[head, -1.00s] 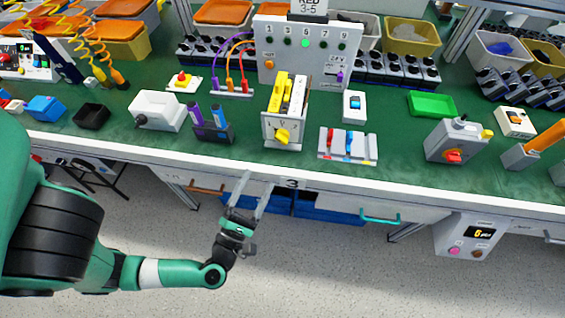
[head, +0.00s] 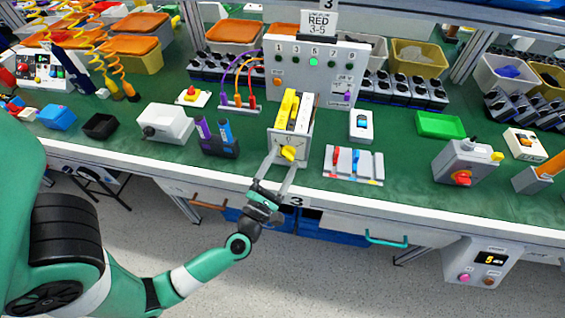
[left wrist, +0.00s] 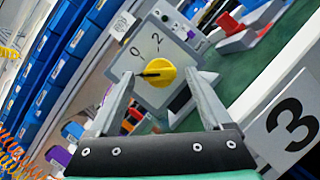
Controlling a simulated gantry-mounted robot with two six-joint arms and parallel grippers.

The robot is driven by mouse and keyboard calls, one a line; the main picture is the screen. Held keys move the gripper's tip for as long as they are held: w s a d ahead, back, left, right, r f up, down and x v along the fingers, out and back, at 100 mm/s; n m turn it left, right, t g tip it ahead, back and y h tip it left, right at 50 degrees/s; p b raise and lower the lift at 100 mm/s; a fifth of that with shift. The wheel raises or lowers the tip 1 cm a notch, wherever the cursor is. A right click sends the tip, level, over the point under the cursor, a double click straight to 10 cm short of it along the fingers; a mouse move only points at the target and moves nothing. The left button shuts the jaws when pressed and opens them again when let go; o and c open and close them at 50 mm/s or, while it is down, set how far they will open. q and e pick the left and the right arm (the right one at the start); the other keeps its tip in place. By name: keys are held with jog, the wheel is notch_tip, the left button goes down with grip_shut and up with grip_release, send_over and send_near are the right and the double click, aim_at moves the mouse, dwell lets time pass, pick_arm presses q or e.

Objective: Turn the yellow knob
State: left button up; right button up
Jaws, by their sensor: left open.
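The yellow knob (head: 288,153) is on the lower front of a small upright white box (head: 297,133) with yellow and white blocks on top. In the left wrist view the round knob (left wrist: 157,73) sits on a pale plate (left wrist: 143,45) marked 0 and 2, with a dark pointer line across it. My left gripper (head: 280,163) is open in front of the box, its fingers on either side of the knob. In the left wrist view the open fingers (left wrist: 160,82) flank the knob with gaps on both sides. My right gripper is not in view.
A holder with purple and blue items (head: 217,138) stands left of the box. A tray with red and blue levers (head: 353,164) lies to the right. A grey box with a red knob (head: 465,163) stands farther right. The bench's white front edge (head: 230,182) runs below my gripper.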

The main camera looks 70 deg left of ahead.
pick_arm(q)
grip_shut()
jog(key=shift+a+r+m+p, duration=0.1)
jog(key=shift+r+m+p, duration=0.15)
jog(key=shift+m+p, duration=0.5)
jog(key=m+h+p, duration=0.1)
jog(key=m+p, duration=0.3)
jog(key=p, duration=0.2)
jog(key=r+m+g+h+p, duration=0.1)
jog(key=m+h+p, duration=0.1)
jog(key=p, duration=0.5)
jog(key=shift+r+m, duration=0.15)
jog(key=shift+m, duration=0.7)
jog(key=m+g+p, duration=0.1)
jog(key=m+p, duration=0.1)
jog(key=p, duration=0.3)
jog(key=m+g+h+p, duration=0.1)
jog(key=m+p, duration=0.1)
jog(key=p, duration=0.2)
jog(key=m+g+p, duration=0.1)
jog(key=m+p, duration=0.2)
jog(key=p, duration=0.2)
jog(key=shift+r+p, duration=0.15)
jog(key=shift+p, duration=0.15)
jog(key=shift+w+f+m+g+p, duration=0.1)
jog(key=shift+f+m+g+p, duration=0.1)
jog(key=shift+m+g+p, duration=0.45)
jog(key=shift+t, duration=0.25)
